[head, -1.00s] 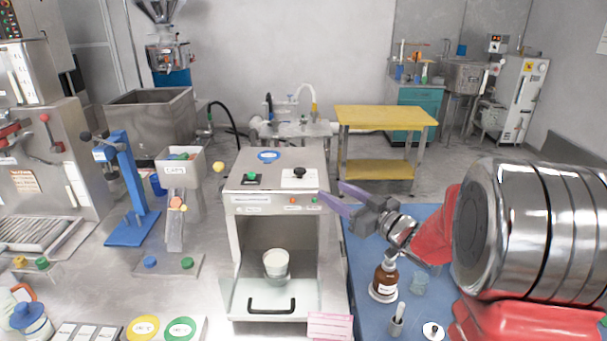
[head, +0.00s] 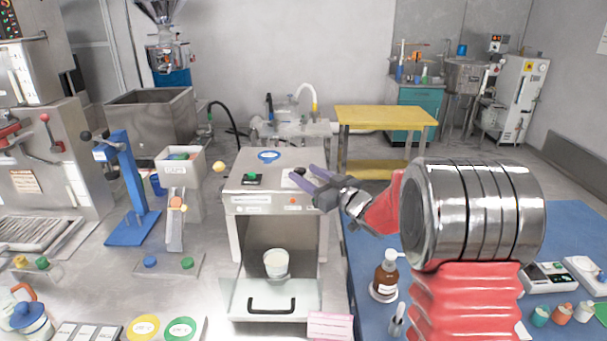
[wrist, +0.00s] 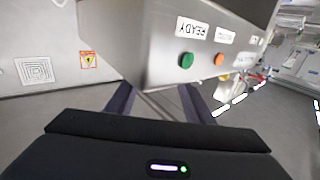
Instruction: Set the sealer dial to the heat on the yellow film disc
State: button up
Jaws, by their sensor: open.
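The sealer (head: 243,207) is a steel box with an open front bay. Its dark dial (head: 299,171) is on a white plate on top at right, largely hidden by my fingers. The yellow film disc (head: 143,327) lies at the front left beside a green disc (head: 181,329); its printed heat is too small to read. My gripper (head: 303,176) is open, its two purple fingers by the dial; contact cannot be told. In the wrist view, my gripper (wrist: 158,100) shows empty fingers near the sealer's front panel, with a green button (wrist: 186,60) and an orange one (wrist: 219,59).
A white cup (head: 276,262) stands in the sealer's bay. A blue disc (head: 268,155) and a green-topped switch (head: 252,178) are on its top. A brown bottle (head: 386,278) stands on the blue mat at right, below my arm. A blue stand (head: 130,190) is at left.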

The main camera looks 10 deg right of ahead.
jog(key=shift+x, duration=0.8)
jog(key=shift+c, duration=0.2)
